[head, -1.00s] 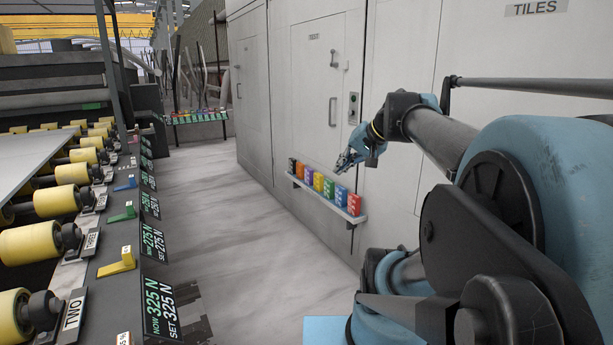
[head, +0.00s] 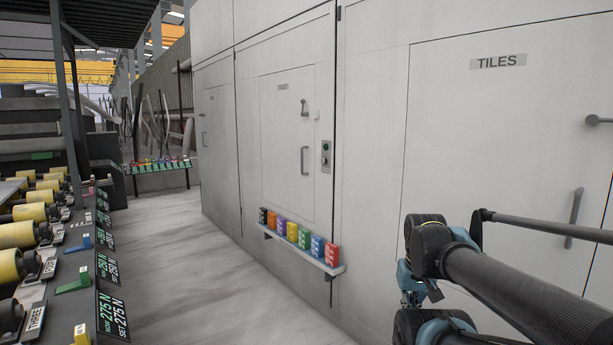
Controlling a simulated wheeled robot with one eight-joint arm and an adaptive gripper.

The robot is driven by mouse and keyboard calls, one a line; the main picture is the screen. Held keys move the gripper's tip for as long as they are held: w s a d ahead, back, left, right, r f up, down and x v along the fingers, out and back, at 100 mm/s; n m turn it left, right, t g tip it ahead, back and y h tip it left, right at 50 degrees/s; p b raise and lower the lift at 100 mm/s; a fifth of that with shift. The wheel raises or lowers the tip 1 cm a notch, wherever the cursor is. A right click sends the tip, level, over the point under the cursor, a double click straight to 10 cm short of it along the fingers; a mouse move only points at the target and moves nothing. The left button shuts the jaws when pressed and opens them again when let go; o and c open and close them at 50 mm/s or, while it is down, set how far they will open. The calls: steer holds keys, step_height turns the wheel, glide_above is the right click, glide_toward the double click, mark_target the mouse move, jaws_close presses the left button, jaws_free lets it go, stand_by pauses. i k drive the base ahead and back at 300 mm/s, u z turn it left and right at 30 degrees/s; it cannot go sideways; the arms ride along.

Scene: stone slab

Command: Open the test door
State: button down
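The door with a small label (head: 287,130), too small to read for sure, is set in the pale wall panel, left of centre. It looks shut, flush with its frame. It has a vertical bar handle (head: 304,161) on its right side and a small lever-like fitting (head: 305,107) above that. My gripper (head: 411,297) hangs low at the right, well apart from this door and in front of the larger TILES door. My arm hides part of it, and its fingers are too small to read.
A narrow shelf (head: 340,268) with several coloured boxes juts out below the labelled door. A button box (head: 326,156) is right of its handle. The TILES door (head: 500,130) fills the right. Rollers (head: 20,235) line the left. Open floor (head: 215,270) lies between.

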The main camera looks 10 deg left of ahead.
mark_target(287, 138)
steer(key=u, duration=0.65)
steer(key=i, duration=1.25)
steer(key=u, duration=0.65)
steer(key=i, duration=0.8)
